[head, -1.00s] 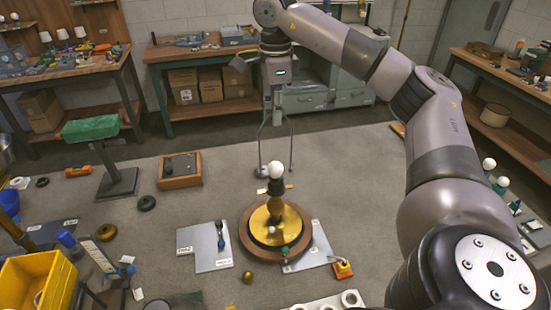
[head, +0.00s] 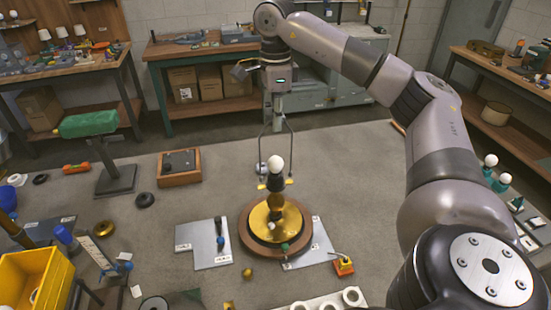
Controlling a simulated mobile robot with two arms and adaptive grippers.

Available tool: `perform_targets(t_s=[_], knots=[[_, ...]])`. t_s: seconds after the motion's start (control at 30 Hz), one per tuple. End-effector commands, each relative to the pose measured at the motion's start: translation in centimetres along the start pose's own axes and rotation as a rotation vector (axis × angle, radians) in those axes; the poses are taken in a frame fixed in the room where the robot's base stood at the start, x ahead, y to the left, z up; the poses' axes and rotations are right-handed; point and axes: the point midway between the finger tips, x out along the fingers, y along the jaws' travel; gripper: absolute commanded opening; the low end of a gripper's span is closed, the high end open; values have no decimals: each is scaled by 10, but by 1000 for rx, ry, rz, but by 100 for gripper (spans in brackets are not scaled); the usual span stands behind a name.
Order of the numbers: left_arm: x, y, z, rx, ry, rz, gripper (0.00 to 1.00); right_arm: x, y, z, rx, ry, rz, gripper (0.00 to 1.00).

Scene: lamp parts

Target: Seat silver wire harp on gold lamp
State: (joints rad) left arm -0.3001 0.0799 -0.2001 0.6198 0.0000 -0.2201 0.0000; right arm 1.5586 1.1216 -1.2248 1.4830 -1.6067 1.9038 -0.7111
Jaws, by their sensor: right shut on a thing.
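The gold lamp (head: 266,231) stands upright on a round brown wooden base in the middle of the work surface. It has a dark socket and a white bulb (head: 275,163) on top. Small yellow tabs stick out on both sides below the bulb. My right gripper (head: 278,119) points down above the bulb and is shut on the top of the silver wire harp (head: 291,150). The harp hangs upright, its two legs on either side of the bulb in the picture. Its lower ends appear near the yellow tabs; I cannot tell whether they touch. My left gripper is out of view.
Flat grey plates (head: 205,247) lie left and right of the lamp base. A wooden tray (head: 180,178), a green-topped stand (head: 115,178) and a yellow bin (head: 38,275) are at left. A small orange-yellow block (head: 343,267) is at right. The grey surface behind the lamp is mostly clear.

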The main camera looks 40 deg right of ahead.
Motion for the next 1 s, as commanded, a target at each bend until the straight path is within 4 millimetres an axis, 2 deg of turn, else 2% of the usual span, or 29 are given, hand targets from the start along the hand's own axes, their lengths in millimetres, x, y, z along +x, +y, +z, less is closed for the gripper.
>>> perform_targets(t_s=[1.0], knots=[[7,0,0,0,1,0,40,14,0,0,0,0,0,0]])
